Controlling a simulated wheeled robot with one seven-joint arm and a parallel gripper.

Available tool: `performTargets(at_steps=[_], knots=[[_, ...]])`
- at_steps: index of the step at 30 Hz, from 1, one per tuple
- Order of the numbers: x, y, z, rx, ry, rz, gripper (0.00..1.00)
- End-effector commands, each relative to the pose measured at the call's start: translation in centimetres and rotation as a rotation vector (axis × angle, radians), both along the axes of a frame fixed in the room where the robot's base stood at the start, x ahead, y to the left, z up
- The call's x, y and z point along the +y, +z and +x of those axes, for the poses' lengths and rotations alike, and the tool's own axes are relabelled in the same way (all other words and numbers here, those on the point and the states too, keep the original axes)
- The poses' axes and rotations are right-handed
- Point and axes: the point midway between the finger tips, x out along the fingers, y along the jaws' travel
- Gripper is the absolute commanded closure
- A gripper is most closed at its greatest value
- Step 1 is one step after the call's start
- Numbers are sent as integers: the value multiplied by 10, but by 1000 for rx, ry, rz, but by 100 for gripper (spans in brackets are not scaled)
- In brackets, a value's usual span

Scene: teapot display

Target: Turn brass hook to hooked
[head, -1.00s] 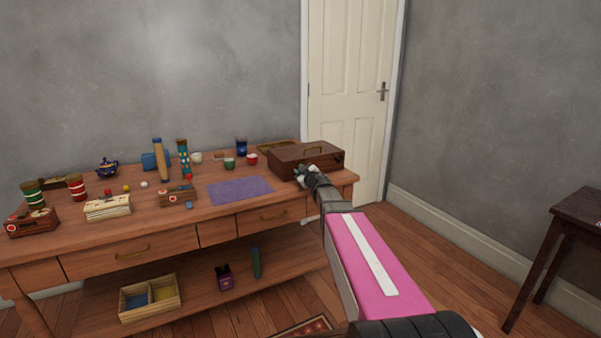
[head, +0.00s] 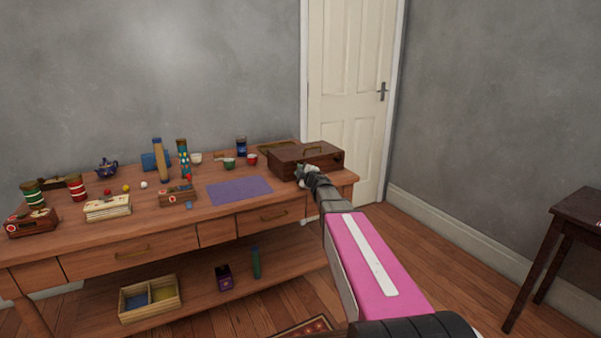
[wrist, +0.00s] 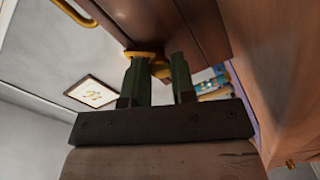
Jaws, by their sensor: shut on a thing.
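A dark brown wooden box (head: 318,160) with a handle on its lid stands at the right end of the table. My gripper (head: 302,172) is at the box's front side. In the wrist view my gripper (wrist: 160,75) has its two dark green fingers closed around a part of the brass hook (wrist: 143,56) at the box (wrist: 185,22). The fingers hide part of the hook, so I cannot tell exactly how it is turned. In the head view my gripper hides the hook.
The wooden table (head: 150,225) carries a purple cloth (head: 239,189), a red cup (head: 252,160), a green cup (head: 229,163) and several tins and small boxes left of the box. A dark side table (head: 580,212) stands at the far right. The floor between is clear.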

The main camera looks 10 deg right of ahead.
Motion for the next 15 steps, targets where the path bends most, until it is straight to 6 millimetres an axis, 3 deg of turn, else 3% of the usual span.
performTargets(at_steps=[12, 13, 15], knots=[[1, -1, -1, -1, 2, -7, 100], [1, -1, -1, -2, 1, -7, 66], [1, 0, -1, -2, 1, -7, 51]])
